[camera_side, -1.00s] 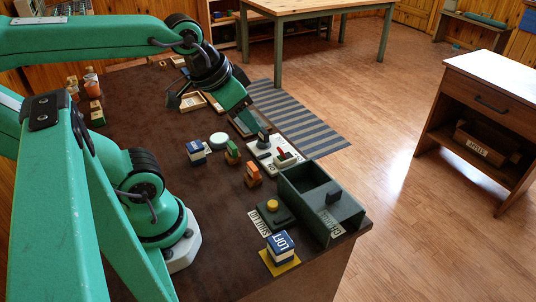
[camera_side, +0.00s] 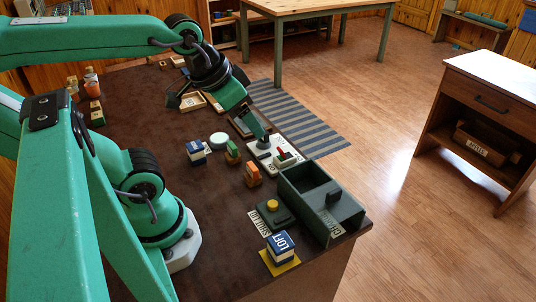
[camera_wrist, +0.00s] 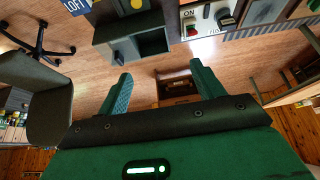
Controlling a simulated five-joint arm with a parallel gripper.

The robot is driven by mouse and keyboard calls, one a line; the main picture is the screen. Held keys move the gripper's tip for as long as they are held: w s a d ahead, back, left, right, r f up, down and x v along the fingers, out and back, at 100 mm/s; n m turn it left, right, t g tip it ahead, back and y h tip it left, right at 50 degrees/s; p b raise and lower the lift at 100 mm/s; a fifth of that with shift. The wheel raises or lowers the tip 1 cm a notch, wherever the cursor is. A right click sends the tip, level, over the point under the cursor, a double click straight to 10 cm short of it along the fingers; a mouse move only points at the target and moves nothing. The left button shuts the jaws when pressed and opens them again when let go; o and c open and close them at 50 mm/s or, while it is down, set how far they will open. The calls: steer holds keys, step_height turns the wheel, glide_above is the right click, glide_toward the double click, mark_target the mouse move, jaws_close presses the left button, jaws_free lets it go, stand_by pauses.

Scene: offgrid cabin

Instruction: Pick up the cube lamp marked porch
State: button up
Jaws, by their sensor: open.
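I cannot read a porch mark on any cube. A blue and white cube (camera_side: 196,152) stands mid-table; its marking is too small to read. A green and orange block (camera_side: 232,152) and an orange block (camera_side: 253,174) stand to its right. A blue and white cube marked LOFT (camera_side: 281,246) sits on a yellow pad at the table's front corner. My gripper is open and empty, its two green fingers apart in the wrist view (camera_wrist: 165,88). In the side view it is over the far right part of the table, one finger near the switch panel. No cube is between its fingers.
The white switch panel (camera_side: 262,151) lies at the right edge. A dark green box (camera_side: 320,203) and a yellow-button base (camera_side: 274,216) stand at the front right. A pale green disc (camera_side: 219,139) lies mid-table.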

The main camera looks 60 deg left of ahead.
steer(key=g, duration=0.6)
glide_above(195, 145)
step_height(195, 145, down, 17)
steer(key=shift+r, duration=0.15)
steer(key=shift+f, duration=1.3)
steer(key=shift+f, duration=0.15)
steer(key=shift+f, duration=2.45)
